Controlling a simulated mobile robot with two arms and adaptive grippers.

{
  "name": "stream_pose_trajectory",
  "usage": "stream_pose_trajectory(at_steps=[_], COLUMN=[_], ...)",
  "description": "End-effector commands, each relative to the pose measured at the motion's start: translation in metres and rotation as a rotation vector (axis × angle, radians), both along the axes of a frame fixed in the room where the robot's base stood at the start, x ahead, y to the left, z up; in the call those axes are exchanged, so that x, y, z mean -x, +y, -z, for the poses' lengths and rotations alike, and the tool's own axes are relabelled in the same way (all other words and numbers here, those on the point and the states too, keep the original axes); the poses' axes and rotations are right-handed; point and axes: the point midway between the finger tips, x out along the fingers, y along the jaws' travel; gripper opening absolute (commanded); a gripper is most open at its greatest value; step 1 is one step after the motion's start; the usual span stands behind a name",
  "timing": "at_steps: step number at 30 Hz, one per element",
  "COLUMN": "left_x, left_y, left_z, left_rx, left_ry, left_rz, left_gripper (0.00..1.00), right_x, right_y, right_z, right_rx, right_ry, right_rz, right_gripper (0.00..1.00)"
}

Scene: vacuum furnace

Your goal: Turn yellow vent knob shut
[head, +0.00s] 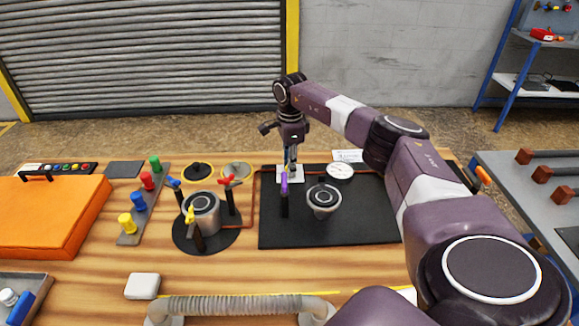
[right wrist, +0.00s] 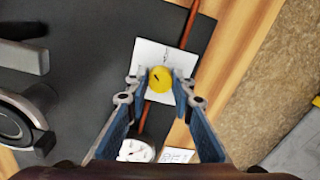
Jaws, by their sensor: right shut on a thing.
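The yellow vent knob (right wrist: 160,79) is a small round knob with a dark mark on top, seen in the right wrist view. It sits on a white square plate (right wrist: 150,55) on the dark panel. In the head view the plate (head: 296,178) shows at the panel's far edge, and my gripper hides the knob. My right gripper (head: 290,163) points down over the plate. Its blue-padded fingers stand on both sides of the knob in the right wrist view (right wrist: 160,92), shut on it. My left gripper is not in view.
A purple-topped lever (head: 284,190) stands close in front of my right gripper. A round metal fitting (head: 323,197) and a white gauge (head: 340,171) are to its right. A pot with a yellow handle and a red-handled valve (head: 230,182) stand to the left.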

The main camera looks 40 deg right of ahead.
Motion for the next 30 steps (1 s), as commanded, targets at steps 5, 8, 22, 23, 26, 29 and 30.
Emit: stream_pose_trajectory(at_steps=[5,8,22,23,26,29,30], left_x=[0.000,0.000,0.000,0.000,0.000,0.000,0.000], left_y=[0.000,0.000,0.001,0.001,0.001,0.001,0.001], left_z=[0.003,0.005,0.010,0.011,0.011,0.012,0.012], left_rx=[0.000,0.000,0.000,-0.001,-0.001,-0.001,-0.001], left_ry=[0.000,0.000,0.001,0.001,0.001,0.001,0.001], left_rz=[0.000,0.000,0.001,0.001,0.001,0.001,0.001], left_gripper=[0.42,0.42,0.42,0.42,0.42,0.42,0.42], right_x=[-0.001,-0.001,-0.001,-0.001,-0.001,-0.001,-0.001], right_y=[-0.001,-0.001,-0.001,-0.001,-0.001,-0.001,-0.001], right_z=[-0.001,-0.001,-0.002,-0.002,-0.002,-0.002,-0.002], right_rx=[0.000,0.000,-0.001,-0.001,-0.001,-0.001,0.000], right_ry=[-0.005,-0.005,-0.006,-0.007,-0.007,-0.006,-0.006], right_rz=[-0.166,-0.260,-0.629,-0.645,-0.690,-0.723,-0.732], right_gripper=[0.00,0.00,0.00,0.00,0.00,0.00,0.00])
